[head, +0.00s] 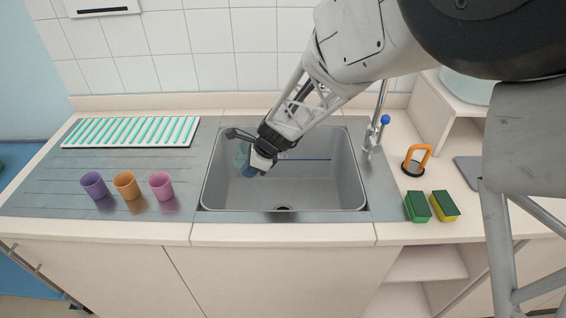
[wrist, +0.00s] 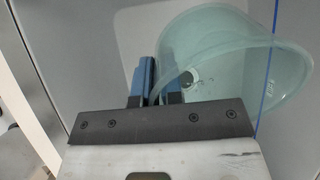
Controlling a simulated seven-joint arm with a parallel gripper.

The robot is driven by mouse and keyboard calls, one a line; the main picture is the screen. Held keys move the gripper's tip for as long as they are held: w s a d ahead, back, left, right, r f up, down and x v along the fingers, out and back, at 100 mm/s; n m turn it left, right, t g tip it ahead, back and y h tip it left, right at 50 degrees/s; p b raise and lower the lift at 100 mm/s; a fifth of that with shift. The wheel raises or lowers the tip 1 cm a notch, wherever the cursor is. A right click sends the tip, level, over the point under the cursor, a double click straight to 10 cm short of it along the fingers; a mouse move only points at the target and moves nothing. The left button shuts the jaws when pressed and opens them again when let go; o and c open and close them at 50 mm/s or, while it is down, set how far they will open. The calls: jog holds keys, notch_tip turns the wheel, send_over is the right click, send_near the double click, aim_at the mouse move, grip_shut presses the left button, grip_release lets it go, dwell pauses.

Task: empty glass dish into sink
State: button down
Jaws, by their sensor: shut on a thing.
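In the head view the dish (head: 241,156) shows only in part, beside my gripper (head: 251,172), over the left part of the grey sink (head: 340,185). The dish looks tilted, and I see no liquid in it. The drain (head: 283,208) is at the sink's front, and a dark round spot shows through the glass in the wrist view.
Purple (head: 94,185), orange (head: 126,185) and pink (head: 161,186) cups stand left of the sink, before a green-striped rack (head: 130,132). The tap (head: 373,135) is at the sink's right.

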jog(key=shift+a+f+h, duration=0.45)
jog(key=shift+a+h, duration=0.2)
jog(key=shift+h, duration=0.15)
jog(key=shift+a+f+h, duration=0.4)
jog(key=shift+a+h, duration=0.25)
jog(key=shift+h, duration=0.15)
jog(key=shift+s+a+f+h, duration=0.1)
jog(key=shift+a+f+h, duration=0.3)
jog(key=shift+h, duration=0.25)
jog(key=shift+a+f+h, duration=0.25)
jog(key=shift+a+h, duration=0.15)
jog(key=shift+h, duration=0.25)
jog(key=shift+a, duration=0.1)
